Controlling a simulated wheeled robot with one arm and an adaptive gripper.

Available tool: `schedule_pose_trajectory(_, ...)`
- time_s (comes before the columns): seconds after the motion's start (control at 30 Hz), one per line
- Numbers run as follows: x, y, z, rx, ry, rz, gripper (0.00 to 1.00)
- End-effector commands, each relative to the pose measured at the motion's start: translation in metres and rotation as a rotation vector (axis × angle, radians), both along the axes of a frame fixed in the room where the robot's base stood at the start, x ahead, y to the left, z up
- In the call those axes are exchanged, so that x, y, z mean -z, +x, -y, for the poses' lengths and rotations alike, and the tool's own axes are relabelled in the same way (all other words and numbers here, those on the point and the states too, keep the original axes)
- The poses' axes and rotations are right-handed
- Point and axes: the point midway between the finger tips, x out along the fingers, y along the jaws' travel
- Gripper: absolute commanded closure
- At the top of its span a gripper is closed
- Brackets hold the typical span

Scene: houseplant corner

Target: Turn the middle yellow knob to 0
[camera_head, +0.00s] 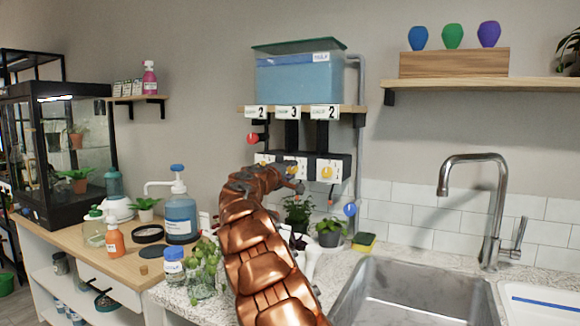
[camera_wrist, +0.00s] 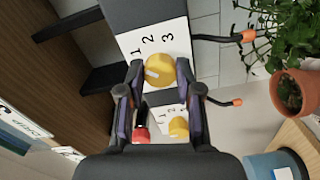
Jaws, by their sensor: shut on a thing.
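In the head view the middle yellow knob (camera_head: 292,171) is on the middle white panel of a dark box under a shelf, partly covered by my gripper (camera_head: 290,168). In the wrist view this yellow knob (camera_wrist: 159,69) sits between the fingertips of my gripper (camera_wrist: 160,88), which is shut on it. Its pale mark points to the picture's left. The numbers 1, 2 and 3 show on its white panel (camera_wrist: 165,42); I cannot see a 0. Another yellow knob (camera_wrist: 178,127) shows between the fingers below. The right yellow knob (camera_head: 327,173) is clear of my gripper.
Cards reading 2, 3 and 2 hang on the shelf edge (camera_head: 370,108) under a blue water tank (camera_head: 298,80). Potted plants (camera_head: 330,232) stand below the box. A tap (camera_head: 475,200) and sink are to the right. Bottles crowd the counter at left.

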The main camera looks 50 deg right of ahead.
Motion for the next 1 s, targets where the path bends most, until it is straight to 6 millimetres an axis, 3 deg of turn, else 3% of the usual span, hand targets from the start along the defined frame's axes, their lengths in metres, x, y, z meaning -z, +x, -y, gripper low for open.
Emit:
schedule_pose_trajectory(0.6, -0.0024, -0.0005, 0.0012, 0.001, -0.149, -0.531, 1.00)
schedule_pose_trajectory(1.0, -0.0012, 0.0007, 0.0001, -0.001, -0.203, -0.703, 1.00)
